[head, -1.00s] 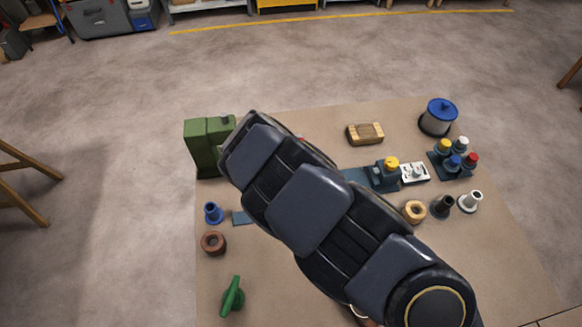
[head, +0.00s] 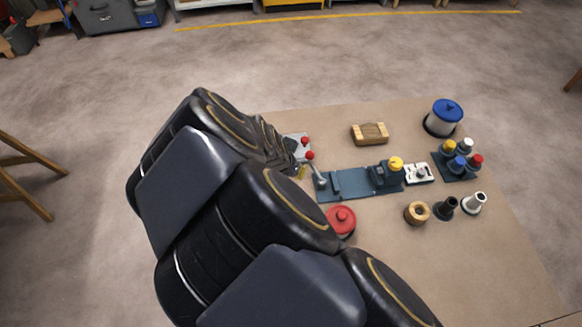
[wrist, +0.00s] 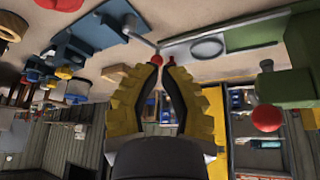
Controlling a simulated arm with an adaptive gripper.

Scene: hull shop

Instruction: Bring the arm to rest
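My arm (head: 262,240) runs from the bottom of the head view up and left across the table's left side. Its far end bends toward the blue fixture. In the wrist view my gripper (wrist: 162,66) has yellow ridged fingers with dark inner pads. The fingertips are drawn together with almost no gap, and nothing shows held. A red knob on a grey rod (wrist: 157,60) shows close by the tips; whether it touches them cannot be told. In the head view the gripper is mostly hidden by the arm.
The table (head: 480,270) holds a blue fixture (head: 358,183), a red lid (head: 341,221), a wooden block (head: 369,133), a blue-topped spool (head: 443,118), a rack of coloured caps (head: 456,160) and several rings. The table's front right is bare.

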